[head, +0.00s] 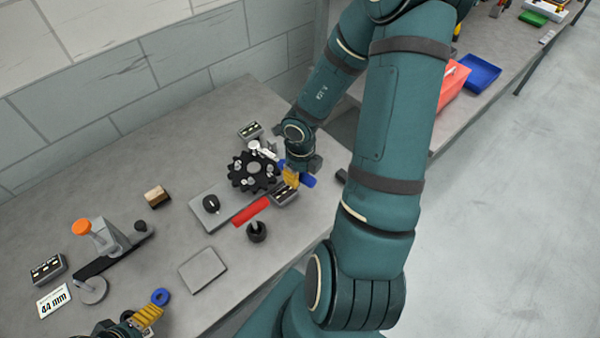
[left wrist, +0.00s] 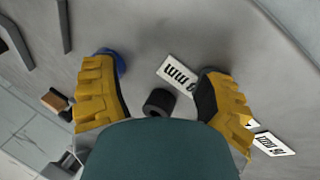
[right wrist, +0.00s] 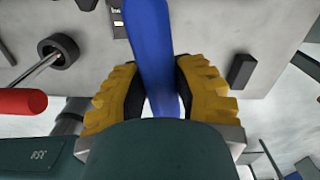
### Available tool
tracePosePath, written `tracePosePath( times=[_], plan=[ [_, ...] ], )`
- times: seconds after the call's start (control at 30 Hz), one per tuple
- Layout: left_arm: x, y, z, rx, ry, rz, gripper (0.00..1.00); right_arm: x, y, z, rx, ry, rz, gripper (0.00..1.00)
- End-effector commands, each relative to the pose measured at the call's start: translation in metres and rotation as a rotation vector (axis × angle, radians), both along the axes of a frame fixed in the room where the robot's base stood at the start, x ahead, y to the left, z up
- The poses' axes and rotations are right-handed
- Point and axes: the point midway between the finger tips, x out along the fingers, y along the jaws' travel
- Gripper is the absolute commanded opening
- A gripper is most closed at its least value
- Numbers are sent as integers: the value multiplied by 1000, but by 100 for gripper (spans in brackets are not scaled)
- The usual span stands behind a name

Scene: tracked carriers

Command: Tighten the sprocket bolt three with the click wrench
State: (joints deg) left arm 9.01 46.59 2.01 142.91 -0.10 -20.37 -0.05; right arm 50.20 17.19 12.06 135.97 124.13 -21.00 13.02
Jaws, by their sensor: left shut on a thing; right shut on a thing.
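In the head view a black sprocket (head: 240,182) with several light bolts lies on the bench. My right gripper (head: 291,177) is beside it, shut on the blue handle of the click wrench (head: 308,181). The handle also runs up between the fingers in the right wrist view (right wrist: 152,50). The wrench's silver head (head: 257,147) is over the sprocket's far edge; I cannot tell whether it sits on a bolt, or which one. My left gripper (head: 146,318) is at the lower left. Its fingers stand apart in the left wrist view (left wrist: 160,88), with no clear contact on anything.
A red handle (head: 252,212) and a black holder (head: 256,233) are near the sprocket. A dark cylinder (left wrist: 158,103) shows between the left fingers.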

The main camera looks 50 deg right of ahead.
Motion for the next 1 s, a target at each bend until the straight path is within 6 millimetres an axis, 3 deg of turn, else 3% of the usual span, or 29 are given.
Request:
tracePosePath(
  times=[1.0],
  plan=[
    [-2,0,18,0,6,0,66,0,-8,2,1,1,52,0]
  ],
)
